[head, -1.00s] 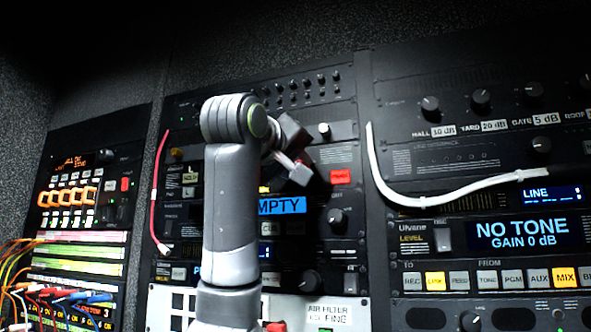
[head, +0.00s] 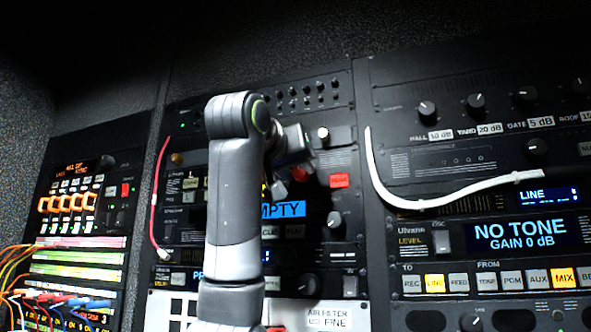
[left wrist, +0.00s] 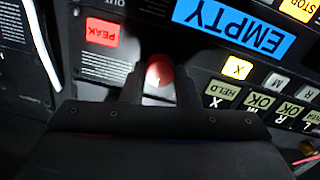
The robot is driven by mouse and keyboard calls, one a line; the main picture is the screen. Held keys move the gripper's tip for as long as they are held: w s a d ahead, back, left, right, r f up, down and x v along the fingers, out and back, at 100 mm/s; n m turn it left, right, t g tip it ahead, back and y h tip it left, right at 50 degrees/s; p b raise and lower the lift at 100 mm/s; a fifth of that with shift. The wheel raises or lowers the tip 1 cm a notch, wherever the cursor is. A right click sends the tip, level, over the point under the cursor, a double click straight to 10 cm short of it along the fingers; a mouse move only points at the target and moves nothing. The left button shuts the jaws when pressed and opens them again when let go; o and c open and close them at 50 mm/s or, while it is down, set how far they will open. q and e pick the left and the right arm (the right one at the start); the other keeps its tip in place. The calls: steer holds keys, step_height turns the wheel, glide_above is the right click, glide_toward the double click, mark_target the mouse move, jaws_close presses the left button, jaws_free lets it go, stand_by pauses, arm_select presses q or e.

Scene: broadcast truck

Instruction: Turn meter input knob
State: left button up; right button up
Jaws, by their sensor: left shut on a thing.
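A small red-capped knob (left wrist: 159,72) sits on the black panel in the left wrist view, between the two dark fingers of my left gripper (left wrist: 158,88). The fingers are shut on its sides. In the head view the red cap (head: 299,174) shows in part beside my left gripper (head: 285,182), below the white-capped knob. Any pointer mark or label of the red knob is hidden or too small to read. My right gripper is in neither view.
The lit red PEAK button (head: 340,180) is just right of the gripper. The blue EMPTY display (head: 287,209) is below it, partly behind my arm. A white cable (head: 440,200) hangs across the right rack. A red cable (head: 155,205) hangs at the left.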

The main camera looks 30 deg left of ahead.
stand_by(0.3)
arm_select(q)
steer(key=o, duration=1)
steer(key=shift+s, duration=0.1)
steer(key=b+v, duration=1.1)
steer(key=v, duration=0.6)
steer(key=shift+s, duration=0.15)
